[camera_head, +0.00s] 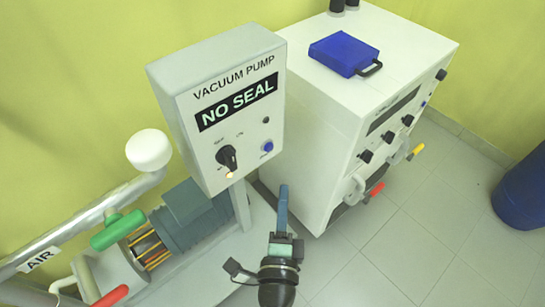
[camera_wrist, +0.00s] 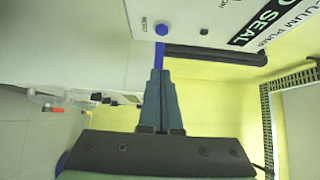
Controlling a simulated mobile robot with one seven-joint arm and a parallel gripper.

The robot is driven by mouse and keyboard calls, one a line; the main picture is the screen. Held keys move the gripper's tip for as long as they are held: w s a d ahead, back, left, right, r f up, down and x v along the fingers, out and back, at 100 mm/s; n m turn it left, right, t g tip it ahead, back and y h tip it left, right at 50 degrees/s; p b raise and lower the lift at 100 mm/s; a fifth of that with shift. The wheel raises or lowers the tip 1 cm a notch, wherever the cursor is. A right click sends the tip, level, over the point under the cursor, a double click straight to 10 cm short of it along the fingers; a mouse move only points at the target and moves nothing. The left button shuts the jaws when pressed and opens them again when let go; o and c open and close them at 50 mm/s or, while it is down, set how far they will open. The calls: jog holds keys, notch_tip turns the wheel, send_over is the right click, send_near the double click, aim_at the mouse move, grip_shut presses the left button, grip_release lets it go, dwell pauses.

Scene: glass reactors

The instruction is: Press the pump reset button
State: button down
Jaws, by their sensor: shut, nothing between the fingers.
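The vacuum pump control box (camera_head: 180,110) is grey-white and its display (camera_head: 237,101) reads "NO SEAL". A small round blue button (camera_head: 267,146) sits at the lower right of its face. The blue button also shows in the wrist view (camera_wrist: 161,29), near the top, beside a small label that seems to read "RESET". My gripper (camera_head: 283,190) is shut and empty, its fingers pointing up, below and slightly right of the button in the head view. In the wrist view my gripper's fingertips (camera_wrist: 159,72) appear below the button, with a visible gap.
A black rotary knob (camera_head: 227,157) is left of the button. The white cabinet (camera_head: 335,120) stands close on the right, with a blue case (camera_head: 343,54) on top. Valves and pipes with a green handle (camera_head: 117,230) are at lower left. Floor is clear at lower right.

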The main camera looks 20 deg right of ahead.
aim_at(273, 146)
jog(key=w+d, duration=0.1)
jog(key=w, duration=0.8)
jog(key=shift+w+d, duration=0.15)
jog(key=shift+w, duration=0.15)
